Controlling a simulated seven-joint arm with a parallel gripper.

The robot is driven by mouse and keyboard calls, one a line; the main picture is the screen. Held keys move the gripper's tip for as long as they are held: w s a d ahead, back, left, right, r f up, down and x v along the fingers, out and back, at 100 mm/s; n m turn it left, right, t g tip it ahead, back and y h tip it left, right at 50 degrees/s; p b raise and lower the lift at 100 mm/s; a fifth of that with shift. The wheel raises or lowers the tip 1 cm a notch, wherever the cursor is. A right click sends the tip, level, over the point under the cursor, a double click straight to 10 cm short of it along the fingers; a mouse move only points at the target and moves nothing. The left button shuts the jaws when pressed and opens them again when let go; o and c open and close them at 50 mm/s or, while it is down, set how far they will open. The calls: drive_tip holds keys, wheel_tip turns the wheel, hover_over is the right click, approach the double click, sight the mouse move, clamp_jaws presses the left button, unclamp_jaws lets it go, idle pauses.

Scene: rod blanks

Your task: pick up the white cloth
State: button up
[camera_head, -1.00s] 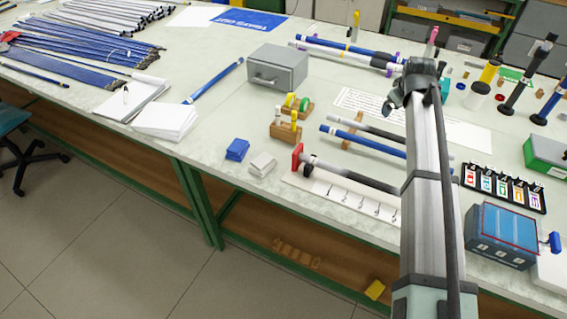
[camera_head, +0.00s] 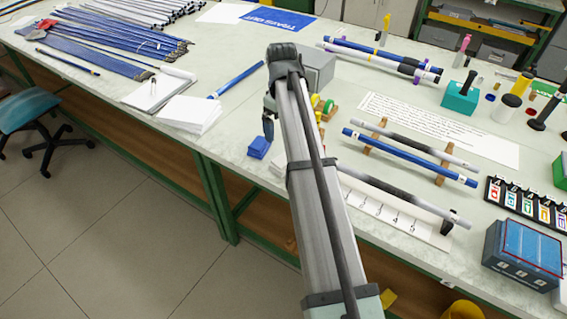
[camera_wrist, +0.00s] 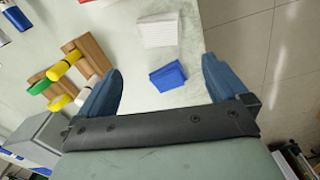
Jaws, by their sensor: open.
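The white cloth (camera_wrist: 158,31) is a small folded stack lying on the table near its edge, at the top of the wrist view. In the head view only a sliver of the white cloth (camera_head: 277,167) shows; my arm covers the rest. A blue folded cloth (camera_wrist: 168,77) lies beside it, and it also shows in the head view (camera_head: 259,147). My gripper (camera_wrist: 161,73) is open and empty above the table. In the wrist view the blue cloth appears between its fingertips, with the white cloth beyond them.
A wooden stand with yellow, green and white rollers (camera_wrist: 68,75) is left of the cloths in the wrist view. A grey metal box (camera_head: 319,70) stands behind my arm. Rods on wooden rests (camera_head: 410,150) lie to the right. White paper stacks (camera_head: 190,113) lie left.

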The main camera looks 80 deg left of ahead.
hover_over(283, 159)
drive_tip(key=f, duration=0.8)
drive_tip(key=shift+a+f, duration=0.2)
drive_tip(key=shift+d+f, duration=0.15)
drive_tip(key=shift+f, duration=1.2)
drive_tip(key=shift+d+f, duration=0.1)
drive_tip(key=shift+f, duration=1.2)
drive_tip(key=shift+c, duration=0.2)
drive_tip(key=c, duration=0.7)
drive_tip(key=shift+r, duration=0.15)
wheel_tip(283, 159, up, 10)
